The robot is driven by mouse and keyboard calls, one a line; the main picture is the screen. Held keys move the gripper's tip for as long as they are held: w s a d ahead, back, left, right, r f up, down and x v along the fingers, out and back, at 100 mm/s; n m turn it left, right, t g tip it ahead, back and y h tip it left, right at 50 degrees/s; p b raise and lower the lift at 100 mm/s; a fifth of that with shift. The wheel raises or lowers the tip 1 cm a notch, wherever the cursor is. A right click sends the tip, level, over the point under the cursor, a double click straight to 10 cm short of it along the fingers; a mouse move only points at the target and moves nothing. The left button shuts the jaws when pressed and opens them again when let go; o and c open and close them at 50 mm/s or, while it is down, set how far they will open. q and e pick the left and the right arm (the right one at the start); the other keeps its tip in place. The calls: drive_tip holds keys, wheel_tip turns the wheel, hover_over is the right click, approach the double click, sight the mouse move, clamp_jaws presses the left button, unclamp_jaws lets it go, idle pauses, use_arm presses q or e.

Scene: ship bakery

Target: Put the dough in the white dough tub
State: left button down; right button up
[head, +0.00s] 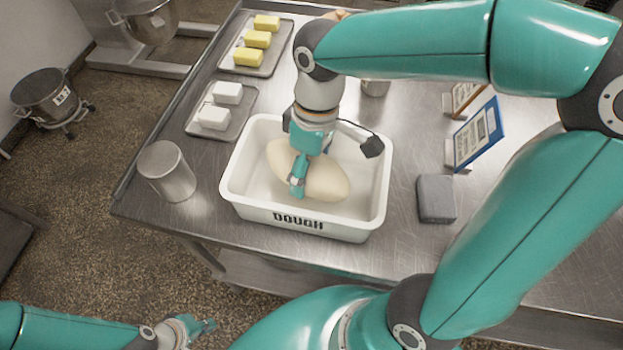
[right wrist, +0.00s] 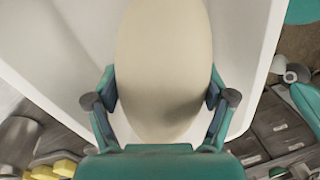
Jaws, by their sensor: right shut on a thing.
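The pale oval dough (head: 327,181) is inside the white dough tub (head: 301,222), which is marked DOUGH and stands on the steel table. My right gripper (head: 299,172) reaches down into the tub and is shut on the dough. In the right wrist view the dough (right wrist: 165,65) sits between the two fingers, with the tub's white wall (right wrist: 60,50) around it. I cannot tell whether the dough touches the tub's floor. My left gripper (head: 205,327) is low at the bottom left, away from the table; its finger opening is too small to tell.
A metal canister (head: 167,171) stands left of the tub. Behind it are a tray with white blocks (head: 214,117) and a tray with yellow blocks (head: 248,57). A grey block (head: 436,199) and a blue-framed sign (head: 478,134) are to the right.

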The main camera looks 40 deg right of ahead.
drive_tip(key=shift+f, duration=2.15)
drive_tip(key=o, duration=1.7)
drive_tip(key=shift+f, duration=0.1)
drive_tip(key=r, duration=0.4)
drive_tip(key=d+r, duration=0.1)
drive_tip(key=r, duration=0.7)
drive_tip(key=shift+w+d, duration=0.3)
drive_tip(key=shift+w, duration=0.1)
